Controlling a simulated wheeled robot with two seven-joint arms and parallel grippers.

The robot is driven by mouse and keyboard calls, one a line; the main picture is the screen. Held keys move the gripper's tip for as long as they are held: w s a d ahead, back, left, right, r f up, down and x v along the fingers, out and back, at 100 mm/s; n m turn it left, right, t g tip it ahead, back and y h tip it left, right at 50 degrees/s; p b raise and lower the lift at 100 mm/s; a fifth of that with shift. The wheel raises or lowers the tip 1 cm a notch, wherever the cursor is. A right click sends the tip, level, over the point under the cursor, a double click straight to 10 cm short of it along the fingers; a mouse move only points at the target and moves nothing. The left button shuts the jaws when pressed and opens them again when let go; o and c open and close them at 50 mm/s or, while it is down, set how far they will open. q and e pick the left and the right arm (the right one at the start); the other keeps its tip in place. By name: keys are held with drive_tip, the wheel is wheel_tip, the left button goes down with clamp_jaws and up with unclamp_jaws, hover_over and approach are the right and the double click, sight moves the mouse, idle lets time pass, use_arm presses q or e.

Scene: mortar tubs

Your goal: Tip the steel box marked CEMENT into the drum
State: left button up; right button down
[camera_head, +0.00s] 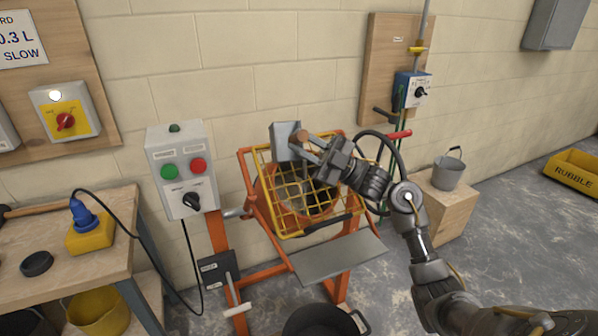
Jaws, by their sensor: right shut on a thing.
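The steel box (284,138) is a grey metal container at the upper left of the drum's mouth, tilted. No CEMENT mark can be read on it from here. My right gripper (309,142) is shut on the box's handle, whose brown end shows between the fingers. The orange drum (268,199) sits in an orange frame behind a yellow guard grid (290,205). Through the grid its inside looks grey, and I cannot tell its contents. My left gripper is not in view.
A control box (182,165) with green and red buttons stands left of the drum. A grey chute plate (335,258) and a black tub (318,322) are below. A bucket (448,172) stands on a wooden block at right. A workbench (75,268) is at left.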

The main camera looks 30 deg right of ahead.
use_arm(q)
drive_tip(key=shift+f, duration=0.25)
use_arm(e)
drive_tip(key=shift+s+d+t, duration=0.15)
drive_tip(key=shift+t, duration=0.25)
drive_tip(key=shift+d, duration=0.1)
use_arm(q)
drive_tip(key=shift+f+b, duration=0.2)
drive_tip(key=shift+b, duration=0.25)
use_arm(e)
drive_tip(key=shift+s+d+m+y, duration=0.1)
drive_tip(key=shift+d+m+y, duration=0.15)
drive_tip(key=shift+m+y, duration=0.05)
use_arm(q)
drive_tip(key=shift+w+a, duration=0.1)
use_arm(e)
drive_tip(key=shift+t, duration=0.4)
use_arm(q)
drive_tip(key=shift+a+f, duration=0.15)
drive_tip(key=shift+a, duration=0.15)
use_arm(e)
drive_tip(key=shift+d, duration=0.25)
use_arm(q)
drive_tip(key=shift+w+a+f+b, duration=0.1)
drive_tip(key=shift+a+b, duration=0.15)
drive_tip(key=shift+b, duration=0.05)
use_arm(e)
drive_tip(key=shift+d+m+t, duration=0.1)
drive_tip(key=shift+m+t, duration=0.2)
drive_tip(key=shift+m, duration=0.1)
